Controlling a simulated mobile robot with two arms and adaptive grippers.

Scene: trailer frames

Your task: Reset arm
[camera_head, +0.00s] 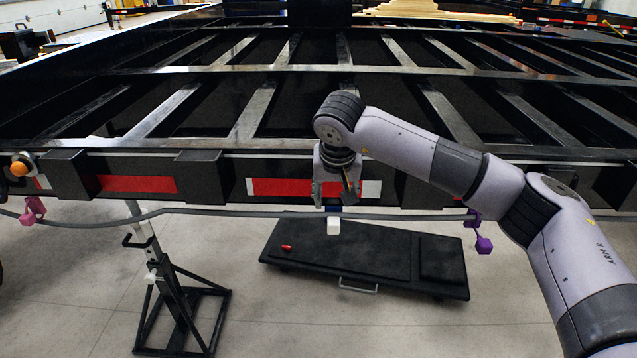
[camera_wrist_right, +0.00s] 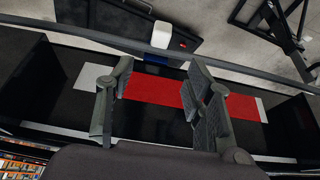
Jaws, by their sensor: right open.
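My right arm (camera_head: 420,145) reaches in from the right, bent at the elbow, toward the black trailer frame's front rail (camera_head: 215,175). My right gripper (camera_head: 335,200) points down in front of the red and white reflective strip (camera_head: 285,187). In the right wrist view its two fingers (camera_wrist_right: 160,75) are spread, with nothing between them but the rail and the strip behind. A white clip (camera_head: 334,226) with a blue part hangs at the grey cable just below the gripper, apart from the fingers as far as I can tell. My left gripper is out of view.
The grey cable (camera_head: 250,214) runs along the rail, with a pink clip (camera_head: 33,209) at left and a purple clip (camera_head: 484,244) at right. A black creeper board (camera_head: 345,262) and a black jack stand (camera_head: 180,300) stand on the floor. Bare floor lies at the front.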

